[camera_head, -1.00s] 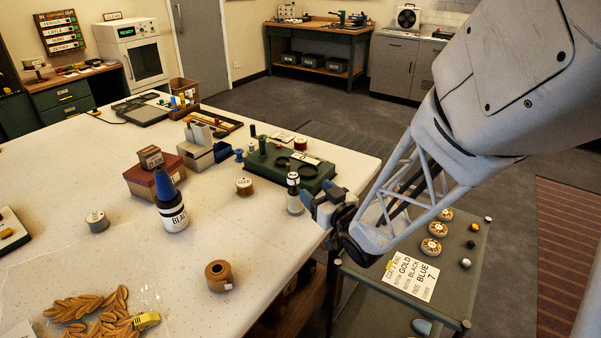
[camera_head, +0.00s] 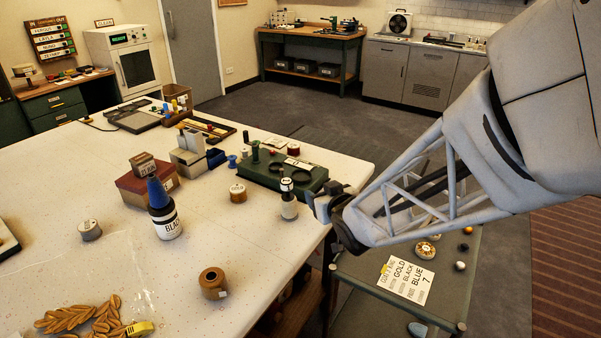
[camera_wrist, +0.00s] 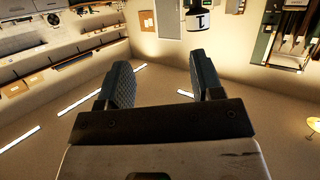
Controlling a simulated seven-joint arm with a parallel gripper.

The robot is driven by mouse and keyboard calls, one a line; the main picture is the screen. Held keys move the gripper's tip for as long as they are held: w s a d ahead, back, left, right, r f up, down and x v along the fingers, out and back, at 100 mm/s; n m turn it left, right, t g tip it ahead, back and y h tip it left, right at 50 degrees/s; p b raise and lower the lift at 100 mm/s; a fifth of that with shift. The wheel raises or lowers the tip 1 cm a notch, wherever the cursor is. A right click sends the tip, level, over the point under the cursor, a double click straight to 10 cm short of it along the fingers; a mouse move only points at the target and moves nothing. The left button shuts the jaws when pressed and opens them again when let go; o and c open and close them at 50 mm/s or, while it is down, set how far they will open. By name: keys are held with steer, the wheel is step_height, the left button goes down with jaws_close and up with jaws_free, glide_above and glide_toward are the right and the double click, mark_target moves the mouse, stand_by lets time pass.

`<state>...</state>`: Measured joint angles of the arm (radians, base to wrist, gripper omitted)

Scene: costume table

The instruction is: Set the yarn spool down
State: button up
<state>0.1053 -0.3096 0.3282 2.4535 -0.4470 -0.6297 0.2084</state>
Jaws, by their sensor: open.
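My gripper (camera_head: 326,207) is at the right edge of the white table, its jaws apart. I cannot tell which thing is the yarn spool.
A dark green box (camera_head: 290,178) lies behind the bottle. A red-brown box (camera_head: 135,190) and gold leaves (camera_head: 85,318) are also on the table (camera_head: 110,265). A green trolley (camera_head: 355,300) with a printed card (camera_head: 406,281) stands below my arm. The table's front middle is mostly clear.

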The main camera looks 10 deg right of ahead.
steer(key=s+r+m+g, duration=0.1)
steer(key=s+g, duration=0.3)
steer(key=s, duration=0.4)
steer(key=s+r+m+g+h, duration=0.1)
steer(key=s+r+g, duration=0.2)
steer(key=s, duration=0.5)
steer(key=s+r+m+g+h, duration=0.1)
steer(key=s+r+g, duration=0.2)
steer(key=s, duration=0.5)
steer(key=shift+s+a+g, duration=0.35)
steer(key=shift+a+g, duration=0.05)
steer(key=shift+g, duration=0.4)
